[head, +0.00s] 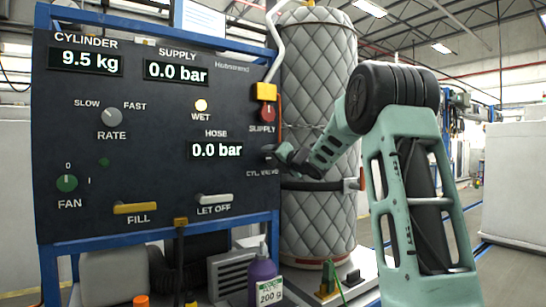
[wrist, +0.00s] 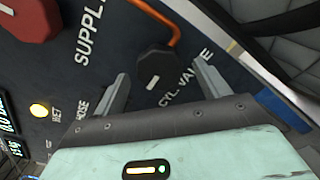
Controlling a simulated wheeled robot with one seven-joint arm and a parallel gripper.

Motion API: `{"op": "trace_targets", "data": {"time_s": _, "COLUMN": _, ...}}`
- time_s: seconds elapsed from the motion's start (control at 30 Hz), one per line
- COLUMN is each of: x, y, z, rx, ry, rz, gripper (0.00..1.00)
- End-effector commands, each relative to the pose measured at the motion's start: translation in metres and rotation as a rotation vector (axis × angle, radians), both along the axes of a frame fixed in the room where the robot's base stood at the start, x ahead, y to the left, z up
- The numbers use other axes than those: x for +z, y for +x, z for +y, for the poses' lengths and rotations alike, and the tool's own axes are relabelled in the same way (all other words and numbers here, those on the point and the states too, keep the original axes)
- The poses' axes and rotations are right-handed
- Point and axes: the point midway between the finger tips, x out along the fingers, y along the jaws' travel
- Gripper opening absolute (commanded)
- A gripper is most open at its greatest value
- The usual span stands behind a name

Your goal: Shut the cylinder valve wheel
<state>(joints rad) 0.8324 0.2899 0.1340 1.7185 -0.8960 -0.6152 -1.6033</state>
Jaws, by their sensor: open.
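The cylinder valve wheel (wrist: 154,76) is a dark, many-sided knob with a pale bar mark, beside the "CYL. VALVE" label in the wrist view. In the head view the wheel (head: 267,150) shows only as a small dark shape at the panel's right edge, partly hidden by my gripper. My gripper (head: 281,156) points at it from the right. In the wrist view my gripper (wrist: 160,87) is open, with one finger on each side of the wheel's near part. The fingers look apart from the wheel; I cannot tell the exact depth gap.
The red supply wheel (head: 267,113) sits just above, and an orange pipe (wrist: 162,28) runs close to the valve wheel. A grey quilted cylinder (head: 318,80) stands right of the panel (head: 140,150), behind my arm. A purple bottle (head: 262,281) stands below.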

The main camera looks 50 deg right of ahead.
Motion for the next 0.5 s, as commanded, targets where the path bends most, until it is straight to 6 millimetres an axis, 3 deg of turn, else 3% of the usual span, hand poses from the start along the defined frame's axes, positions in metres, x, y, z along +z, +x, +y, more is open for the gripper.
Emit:
{"op": "trace_targets", "data": {"time_s": 0.2, "x": 0.0, "y": 0.015, "z": -0.003, "rx": 0.001, "ry": 0.0, "rz": 0.0, "gripper": 0.75}}
{"op": "trace_targets", "data": {"time_s": 0.47, "x": 0.0, "y": 0.015, "z": -0.003, "rx": 0.0, "ry": 0.0, "rz": 0.0, "gripper": 0.75}}
{"op": "trace_targets", "data": {"time_s": 0.5, "x": 0.0, "y": 0.015, "z": -0.003, "rx": 0.001, "ry": 0.0, "rz": -0.001, "gripper": 0.69}}
